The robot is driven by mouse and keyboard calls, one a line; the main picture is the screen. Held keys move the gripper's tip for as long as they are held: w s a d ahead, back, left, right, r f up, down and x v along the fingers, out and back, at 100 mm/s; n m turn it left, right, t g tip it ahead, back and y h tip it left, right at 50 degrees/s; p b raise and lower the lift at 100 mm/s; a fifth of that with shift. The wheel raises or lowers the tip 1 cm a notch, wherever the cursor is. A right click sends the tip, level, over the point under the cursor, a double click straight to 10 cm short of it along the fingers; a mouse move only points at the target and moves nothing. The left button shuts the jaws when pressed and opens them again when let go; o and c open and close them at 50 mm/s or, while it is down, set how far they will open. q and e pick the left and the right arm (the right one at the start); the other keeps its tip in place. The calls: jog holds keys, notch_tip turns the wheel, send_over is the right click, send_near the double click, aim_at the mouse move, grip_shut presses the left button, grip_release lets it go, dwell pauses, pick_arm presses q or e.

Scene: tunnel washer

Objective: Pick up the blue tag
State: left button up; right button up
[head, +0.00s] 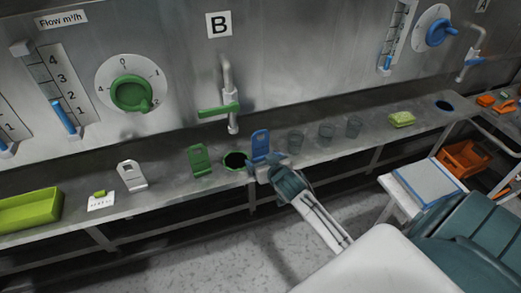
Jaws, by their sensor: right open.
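The blue tag (260,142) stands upright on the metal shelf, below the letter B and just right of the green-rimmed hole. My right gripper (261,171) is open at the tag's foot, on the near side of the shelf. The tag's lower part is partly hidden by the gripper, and I cannot tell whether the fingers touch it. My left gripper is not in view.
A green tag (198,160) and a white tag (132,175) stand to the left. Several clear cups, including one near cup (296,141), and a green sponge (402,119) stand to the right. A tap (228,95) hangs above the green-rimmed hole (236,160).

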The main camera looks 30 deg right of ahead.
jog(key=c, duration=1.1)
jog(key=shift+o, duration=0.2)
jog(key=shift+r, duration=0.15)
